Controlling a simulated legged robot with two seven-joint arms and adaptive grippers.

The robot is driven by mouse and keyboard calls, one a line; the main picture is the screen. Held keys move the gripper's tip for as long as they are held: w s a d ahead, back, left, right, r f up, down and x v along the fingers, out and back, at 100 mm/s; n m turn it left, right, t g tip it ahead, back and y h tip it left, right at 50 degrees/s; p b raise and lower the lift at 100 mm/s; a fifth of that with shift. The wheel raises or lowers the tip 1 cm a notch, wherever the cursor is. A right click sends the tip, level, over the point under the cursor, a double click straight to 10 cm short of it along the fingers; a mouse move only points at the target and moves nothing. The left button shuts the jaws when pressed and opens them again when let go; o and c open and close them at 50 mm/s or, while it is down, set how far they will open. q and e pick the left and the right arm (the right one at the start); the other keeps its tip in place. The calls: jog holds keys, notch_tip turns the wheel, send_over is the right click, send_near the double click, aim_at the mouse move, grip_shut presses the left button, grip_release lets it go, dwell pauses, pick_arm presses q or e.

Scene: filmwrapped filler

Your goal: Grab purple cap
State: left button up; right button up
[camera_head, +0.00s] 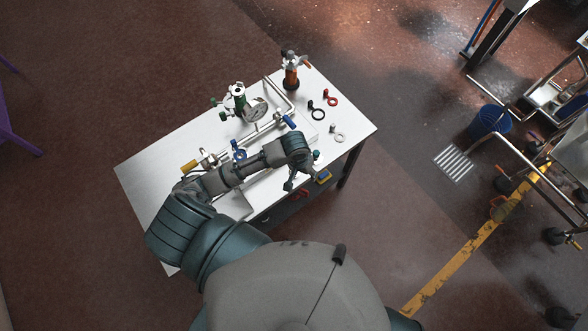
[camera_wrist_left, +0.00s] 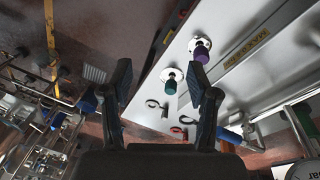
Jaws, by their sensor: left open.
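The purple cap (camera_wrist_left: 202,56) sits on a white round flange in the left wrist view, beside a long metal plate and right of my right-hand finger's tip. I cannot make it out in the head view, where my left arm covers part of the table. A green cap (camera_wrist_left: 169,87) on a similar white flange shows between the two fingers in the wrist view. My left gripper (camera_wrist_left: 158,67) is open and empty, its fingers spread apart. In the head view my left gripper (camera_head: 297,184) is over the table's near right edge. My right gripper is not in view.
The white table (camera_head: 150,165) carries a pipe assembly with a gauge (camera_head: 257,111), an orange-bodied valve (camera_head: 291,77) and several ring-shaped parts, one of them red (camera_head: 332,99). A blue bin (camera_head: 490,119) and metal carts stand right of the table.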

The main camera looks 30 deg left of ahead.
pick_arm(q)
jog(key=w+a+r+n+g+y, duration=0.1)
jog(key=w+a+r+n, duration=0.3)
jog(key=a, duration=0.3)
jog(key=f, duration=1.2)
jog(key=w+f, duration=0.1)
jog(key=f, duration=0.5)
jog(key=shift+d, duration=0.15)
jog(key=shift+r, duration=0.1)
grip_shut()
